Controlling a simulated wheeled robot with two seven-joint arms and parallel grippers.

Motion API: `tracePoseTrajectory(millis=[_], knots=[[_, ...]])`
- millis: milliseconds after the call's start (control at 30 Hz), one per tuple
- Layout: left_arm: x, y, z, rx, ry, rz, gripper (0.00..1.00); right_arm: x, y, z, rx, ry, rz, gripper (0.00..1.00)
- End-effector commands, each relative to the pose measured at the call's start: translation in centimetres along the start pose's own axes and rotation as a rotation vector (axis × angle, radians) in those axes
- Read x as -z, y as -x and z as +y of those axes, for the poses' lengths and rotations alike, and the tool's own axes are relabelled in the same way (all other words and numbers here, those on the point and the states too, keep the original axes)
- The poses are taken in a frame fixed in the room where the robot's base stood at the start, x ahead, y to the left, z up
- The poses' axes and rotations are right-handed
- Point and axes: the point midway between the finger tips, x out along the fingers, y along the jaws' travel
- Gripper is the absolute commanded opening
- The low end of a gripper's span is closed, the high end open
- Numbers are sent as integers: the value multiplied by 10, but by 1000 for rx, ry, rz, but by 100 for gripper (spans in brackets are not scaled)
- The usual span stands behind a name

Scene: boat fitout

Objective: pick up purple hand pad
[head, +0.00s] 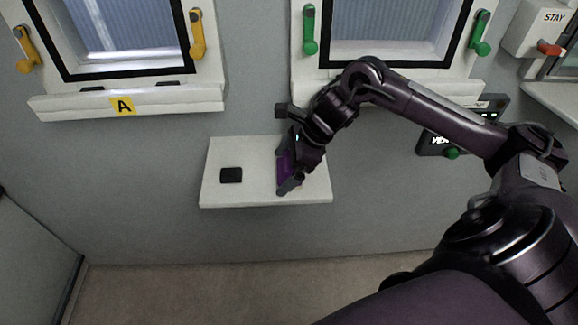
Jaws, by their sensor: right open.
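The purple hand pad (283,168) is on the right part of a small white wall shelf (250,190). My right gripper (287,171) is over the pad, with a finger on its near side. The gripper hides part of the pad. The gripper is open, and I cannot tell whether its fingers touch the pad. My left gripper is not in view.
A small black block (231,175) lies on the shelf's left part. Above are two windows with yellow handles (197,34) and green handles (309,30). A sill with a yellow A label (123,106) juts out at the upper left. The floor below is clear.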

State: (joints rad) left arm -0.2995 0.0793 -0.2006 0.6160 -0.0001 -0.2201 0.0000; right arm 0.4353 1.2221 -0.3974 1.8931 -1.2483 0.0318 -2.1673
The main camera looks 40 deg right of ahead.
Motion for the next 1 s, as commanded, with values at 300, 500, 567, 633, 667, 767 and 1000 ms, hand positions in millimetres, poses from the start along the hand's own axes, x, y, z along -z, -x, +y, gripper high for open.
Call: tracePoseTrajectory(millis=[300,500,567,633,667,767,1000], knots=[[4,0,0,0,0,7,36,0,0,0,0,0,0,80],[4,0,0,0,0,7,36,0,0,0,0,1,-1,57],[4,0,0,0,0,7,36,0,0,0,0,1,-1,57],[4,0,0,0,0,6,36,0,0,0,0,1,-1,57],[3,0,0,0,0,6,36,0,0,0,0,1,-1,57],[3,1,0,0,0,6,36,-1,2,0,1,1,-1,57],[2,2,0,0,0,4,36,-2,13,0,1,-3,2,57]])
